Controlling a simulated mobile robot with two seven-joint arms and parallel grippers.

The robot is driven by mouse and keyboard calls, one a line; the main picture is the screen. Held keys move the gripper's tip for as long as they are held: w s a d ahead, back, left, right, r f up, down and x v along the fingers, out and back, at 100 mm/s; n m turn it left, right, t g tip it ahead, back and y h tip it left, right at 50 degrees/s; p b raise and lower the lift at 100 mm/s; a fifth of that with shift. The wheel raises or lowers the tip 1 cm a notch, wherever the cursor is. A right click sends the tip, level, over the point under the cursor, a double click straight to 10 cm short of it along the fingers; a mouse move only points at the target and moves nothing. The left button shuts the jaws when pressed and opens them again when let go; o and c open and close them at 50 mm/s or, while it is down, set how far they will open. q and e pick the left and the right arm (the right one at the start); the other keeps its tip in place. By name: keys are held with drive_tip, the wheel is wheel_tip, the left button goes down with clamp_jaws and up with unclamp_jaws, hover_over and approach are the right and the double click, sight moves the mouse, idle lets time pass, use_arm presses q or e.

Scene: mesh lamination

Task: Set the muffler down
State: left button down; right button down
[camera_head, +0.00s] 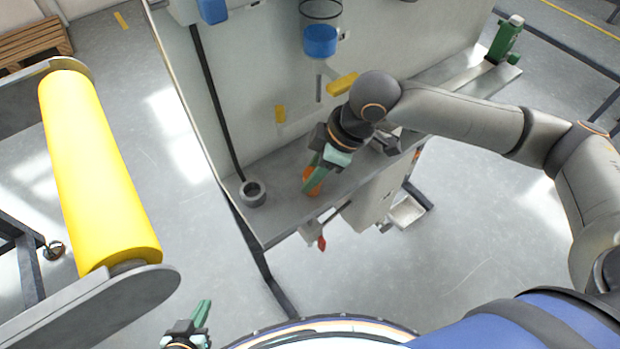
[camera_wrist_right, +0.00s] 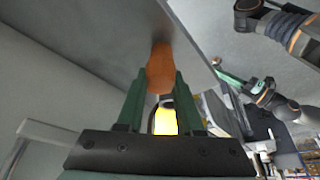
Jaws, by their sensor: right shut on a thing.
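The thing I take for the muffler is an orange piece (camera_head: 314,179), also in the right wrist view (camera_wrist_right: 160,68). My right gripper (camera_head: 316,172) is shut on it, with its green fingers on either side (camera_wrist_right: 154,95). The orange piece is over the grey shelf (camera_head: 288,196); whether it touches the shelf I cannot tell. In the right wrist view a grey ring and a bright yellow part show between the fingers below the orange. My left gripper (camera_head: 200,318) is at the bottom edge of the head view, away from the shelf; its opening is unclear.
A grey ring-shaped part (camera_head: 252,193) stands at the shelf's left end. A blue cup (camera_head: 320,40) and yellow pieces (camera_head: 342,84) are on the upright panel behind. A green bottle-like thing (camera_head: 505,40) stands far right. A yellow roller (camera_head: 95,170) is at left.

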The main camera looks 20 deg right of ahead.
drive_tip(key=shift+w+a+f, duration=0.1)
drive_tip(key=shift+w+f, duration=0.05)
drive_tip(key=shift+f, duration=0.1)
use_arm(q)
drive_tip(key=shift+w+f, duration=0.2)
drive_tip(key=shift+w, duration=0.2)
use_arm(e)
drive_tip(key=shift+r, duration=0.15)
drive_tip(key=c, duration=0.6)
unclamp_jaws()
drive_tip(key=shift+f, duration=0.2)
drive_tip(key=shift+o, duration=0.2)
drive_tip(key=shift+r, duration=0.2)
use_arm(q)
drive_tip(key=shift+s+r+p, duration=0.1)
drive_tip(key=shift+r+p, duration=0.55)
drive_tip(key=shift+p, duration=0.15)
use_arm(e)
drive_tip(key=v, duration=1.2)
